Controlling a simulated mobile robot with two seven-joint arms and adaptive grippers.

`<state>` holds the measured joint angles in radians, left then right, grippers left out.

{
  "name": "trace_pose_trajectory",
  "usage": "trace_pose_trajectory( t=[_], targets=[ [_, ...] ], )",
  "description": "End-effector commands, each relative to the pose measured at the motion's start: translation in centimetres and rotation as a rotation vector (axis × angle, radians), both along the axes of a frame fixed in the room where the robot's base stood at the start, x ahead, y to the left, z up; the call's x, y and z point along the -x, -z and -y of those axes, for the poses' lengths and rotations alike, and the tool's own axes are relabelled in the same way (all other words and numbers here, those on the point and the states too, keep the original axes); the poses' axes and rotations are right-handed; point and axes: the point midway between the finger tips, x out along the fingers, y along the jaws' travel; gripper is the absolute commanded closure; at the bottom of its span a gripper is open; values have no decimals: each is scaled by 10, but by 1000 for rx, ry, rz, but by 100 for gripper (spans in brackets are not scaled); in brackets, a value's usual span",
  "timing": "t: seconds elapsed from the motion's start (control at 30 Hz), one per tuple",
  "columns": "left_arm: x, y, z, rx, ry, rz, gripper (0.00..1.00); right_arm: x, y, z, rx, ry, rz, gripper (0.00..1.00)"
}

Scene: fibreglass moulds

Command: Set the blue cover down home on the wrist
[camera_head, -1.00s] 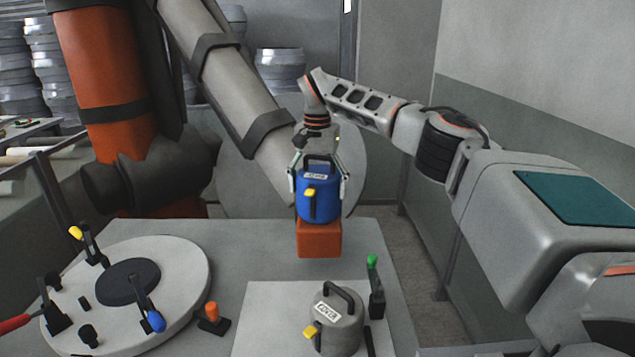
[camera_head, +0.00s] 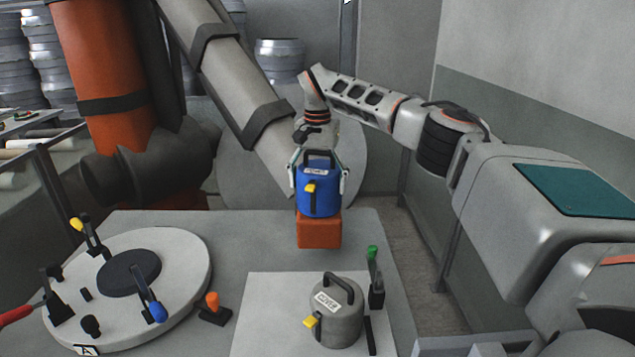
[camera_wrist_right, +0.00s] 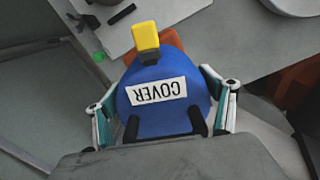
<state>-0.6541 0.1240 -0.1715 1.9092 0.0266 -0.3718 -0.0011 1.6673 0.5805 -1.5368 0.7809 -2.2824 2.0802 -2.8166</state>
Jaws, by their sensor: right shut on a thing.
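The blue cover (camera_head: 318,201) is a round blue canister with a black handle, a white label and a yellow latch. My right gripper (camera_head: 319,186) is shut on it, with a finger on each side. In the right wrist view the cover (camera_wrist_right: 165,112) fills the middle, its label reading COVER. An orange block (camera_head: 319,233), apparently the wrist, shows directly below the cover. The cover hides its top, so I cannot tell whether they touch or how well the cover is seated. The cover looks about upright. My left gripper is not in view.
A grey canister (camera_head: 338,316) with a yellow latch stands on a pale plate (camera_head: 262,302) in front, beside a green-tipped lever (camera_head: 374,275). A round disc (camera_head: 185,262) with clamps lies at left, near an orange-tipped lever (camera_head: 212,303). A large grey tube (camera_head: 225,75) slopes behind the cover.

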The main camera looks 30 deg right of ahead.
Motion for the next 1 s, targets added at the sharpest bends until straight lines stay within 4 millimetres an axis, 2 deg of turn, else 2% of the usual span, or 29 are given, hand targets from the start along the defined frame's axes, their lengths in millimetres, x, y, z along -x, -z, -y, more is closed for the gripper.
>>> trace_pose_trajectory(
  t=[0.8,0.83,0.87,0.9,1.0],
  targets=[
    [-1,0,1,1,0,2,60,1,13,0,0,0,-5,45],
    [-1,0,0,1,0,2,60,1,14,0,0,0,-5,14],
    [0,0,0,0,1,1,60,1,14,0,0,0,-6,7],
    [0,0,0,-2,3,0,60,1,14,0,0,0,-5,0],
    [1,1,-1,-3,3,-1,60,1,13,0,1,0,-4,0]
  ],
)
